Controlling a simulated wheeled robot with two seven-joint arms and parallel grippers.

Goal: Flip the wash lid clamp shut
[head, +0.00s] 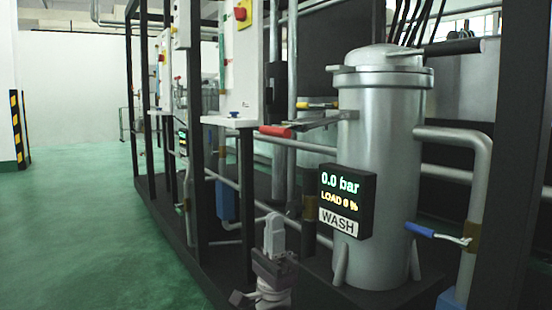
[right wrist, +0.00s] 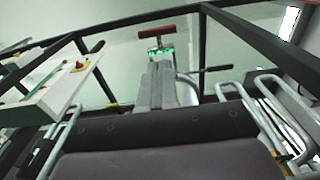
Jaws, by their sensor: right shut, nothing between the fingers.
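The wash vessel (head: 380,140) is a grey metal cylinder with a flanged lid (head: 383,75) on top and a WASH label on its front. A red-handled metal lever (head: 276,131), which looks like the clamp, sticks out to the left below the lid, roughly level. A red grip (right wrist: 155,32) shows in the right wrist view, beyond the fingertips and apart from them. My right gripper (head: 271,222) is shut and empty, left of the vessel and below the red handle. Its fingers (right wrist: 160,72) lie together in the wrist view. My left gripper is not seen.
A black handle (head: 455,47) sticks out right of the lid. A yellow-handled lever (head: 316,105) is above the red one. A blue-handled valve (head: 420,230) is at the lower right. Dark frame posts (head: 245,200) stand left; green floor (head: 80,220) is clear.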

